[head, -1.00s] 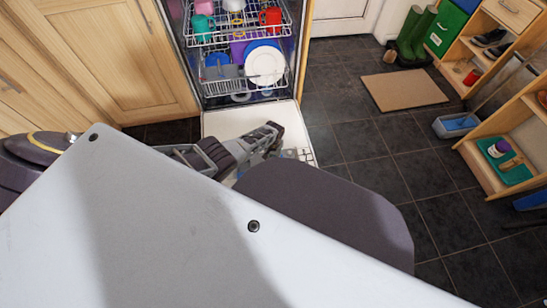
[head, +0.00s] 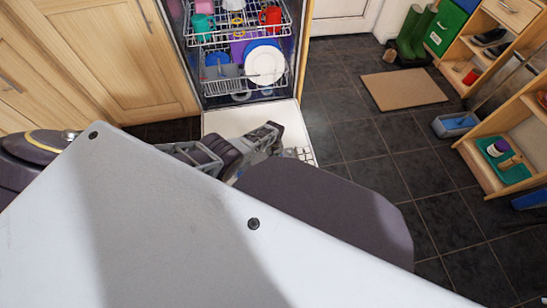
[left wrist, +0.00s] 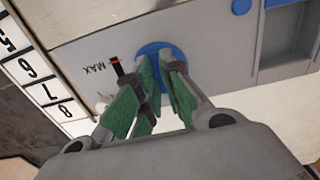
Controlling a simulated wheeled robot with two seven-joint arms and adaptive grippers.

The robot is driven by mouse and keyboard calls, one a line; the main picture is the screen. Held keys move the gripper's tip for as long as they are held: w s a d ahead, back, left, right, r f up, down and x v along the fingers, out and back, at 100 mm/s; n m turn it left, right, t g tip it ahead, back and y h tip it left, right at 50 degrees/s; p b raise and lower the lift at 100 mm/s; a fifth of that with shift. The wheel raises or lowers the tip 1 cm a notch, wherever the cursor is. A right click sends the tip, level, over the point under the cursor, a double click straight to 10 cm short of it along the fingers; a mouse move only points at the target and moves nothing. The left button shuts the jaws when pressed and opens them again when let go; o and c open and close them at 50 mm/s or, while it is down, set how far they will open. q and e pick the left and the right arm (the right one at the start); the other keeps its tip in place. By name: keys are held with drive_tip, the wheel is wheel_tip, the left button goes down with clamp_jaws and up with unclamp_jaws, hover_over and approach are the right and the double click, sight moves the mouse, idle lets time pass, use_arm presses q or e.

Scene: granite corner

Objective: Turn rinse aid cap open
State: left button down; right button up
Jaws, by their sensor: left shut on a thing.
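The round blue rinse aid cap (left wrist: 155,48) sits in a grey dispenser panel (left wrist: 85,55) in the left wrist view. My left gripper (left wrist: 161,68), with green finger pads, reaches over the cap from below. Its fingers are close together and shut on the cap, covering its middle and lower part. In the head view the left gripper (head: 268,137) is over the open dishwasher door (head: 232,121). The cap cannot be made out there. My right gripper is out of view.
A MAX mark (left wrist: 112,65) and printed numbers (left wrist: 42,72) lie left of the cap. The dishwasher's upper rack (head: 240,33) and lower rack (head: 232,86) hold dishes. The tiled floor (head: 370,150) right of the door is clear; a brown mat (head: 403,88) lies farther off.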

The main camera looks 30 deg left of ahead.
use_arm(q)
drive_tip(key=c, duration=1.6)
unclamp_jaws()
drive_tip(key=shift+o, duration=0.2)
drive_tip(key=shift+r, duration=0.3)
wheel_tip(320, 180, up, 11)
drive_tip(key=shift+r, duration=0.2)
drive_tip(key=shift+s, duration=0.1)
idle(0.6)
